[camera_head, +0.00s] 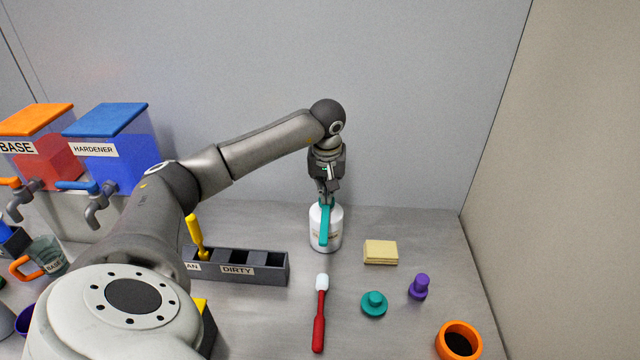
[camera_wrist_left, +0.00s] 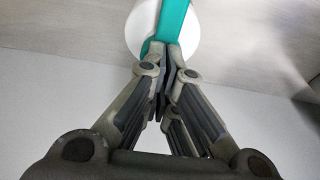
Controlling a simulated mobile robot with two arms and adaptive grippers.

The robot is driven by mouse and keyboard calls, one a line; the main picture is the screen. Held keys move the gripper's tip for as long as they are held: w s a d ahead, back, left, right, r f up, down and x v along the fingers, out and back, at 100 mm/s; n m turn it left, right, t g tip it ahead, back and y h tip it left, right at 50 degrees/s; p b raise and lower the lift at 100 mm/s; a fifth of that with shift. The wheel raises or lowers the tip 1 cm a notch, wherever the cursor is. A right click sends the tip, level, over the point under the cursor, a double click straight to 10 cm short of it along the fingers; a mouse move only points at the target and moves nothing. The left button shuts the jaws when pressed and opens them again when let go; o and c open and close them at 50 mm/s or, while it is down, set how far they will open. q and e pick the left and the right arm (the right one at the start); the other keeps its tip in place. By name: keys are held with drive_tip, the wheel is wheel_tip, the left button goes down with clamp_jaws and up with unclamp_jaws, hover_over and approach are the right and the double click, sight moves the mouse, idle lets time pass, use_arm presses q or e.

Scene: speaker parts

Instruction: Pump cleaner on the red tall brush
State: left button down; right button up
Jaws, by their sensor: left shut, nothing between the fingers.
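The red tall brush (camera_head: 319,322) lies on the table in the head view, its white head (camera_head: 322,283) pointing toward the back. Behind it stands the white cleaner bottle (camera_head: 331,238) with a teal pump top (camera_head: 324,228). The teal pump also shows in the left wrist view (camera_wrist_left: 171,20), above the white bottle (camera_wrist_left: 204,40). My left gripper (camera_head: 325,199) points down at the top of the bottle, its fingers closed together with nothing between them. The fingertips (camera_wrist_left: 163,75) are at or very near the pump; I cannot tell whether they touch. My right gripper is not in view.
A dark divided bin labelled DIRTY (camera_head: 268,280) stands left of the bottle, with a yellow brush (camera_head: 195,232). A sponge (camera_head: 380,252), teal knob (camera_head: 374,304), purple piece (camera_head: 419,287) and orange cup (camera_head: 459,341) lie right. BASE (camera_head: 40,140) and HARDENER (camera_head: 112,140) dispensers stand left.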

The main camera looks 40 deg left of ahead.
use_arm(q)
drive_tip(key=shift+w+a+p+v, duration=0.1)
drive_tip(key=shift+p+v, duration=0.5)
drive_tip(key=shift+v, duration=0.15)
drive_tip(key=shift+w+a+p+v, duration=0.1)
drive_tip(key=shift+w+p+v, duration=0.05)
drive_tip(key=shift+p+v, duration=0.55)
drive_tip(key=shift+r, duration=0.1)
drive_tip(key=shift+r, duration=0.15)
drive_tip(key=p+v, duration=0.3)
drive_tip(key=w+p+v, duration=0.1)
drive_tip(key=v, duration=0.1)
drive_tip(key=shift+s+a+r, duration=0.15)
drive_tip(key=shift+a+r, duration=0.2)
drive_tip(key=shift+r, duration=0.05)
